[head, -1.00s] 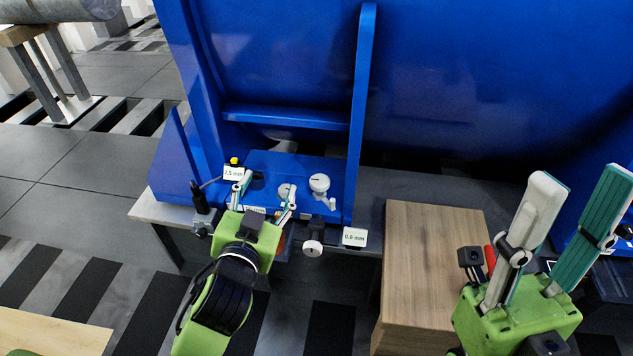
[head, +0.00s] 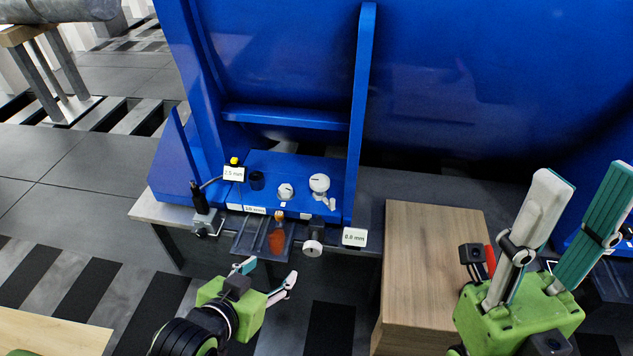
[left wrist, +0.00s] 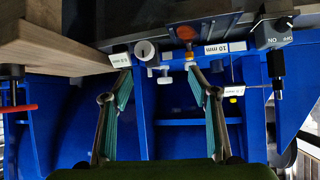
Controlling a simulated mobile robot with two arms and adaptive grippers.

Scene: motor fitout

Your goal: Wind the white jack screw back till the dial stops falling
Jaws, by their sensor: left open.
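A white round knob with a dark mark, which looks like the jack screw (head: 312,247), faces front at the bench edge, beside the 8.0 mm tag (head: 354,237); it also shows in the left wrist view (left wrist: 147,52). Two more white round parts (head: 319,183) (head: 285,191) stand on the blue foot plate. I cannot tell which part is the dial, and no reading is legible. My left gripper (head: 267,274) is open and empty, in front of and below the bench edge, left of the knob. My right gripper (head: 580,190) is open and empty at the right.
A dark tray (head: 246,243) with an orange-brown tool (head: 277,240) sits left of the knob. A dark stand (head: 203,224) with an ON/OFF box is further left. A wooden block (head: 430,265) stands to the right.

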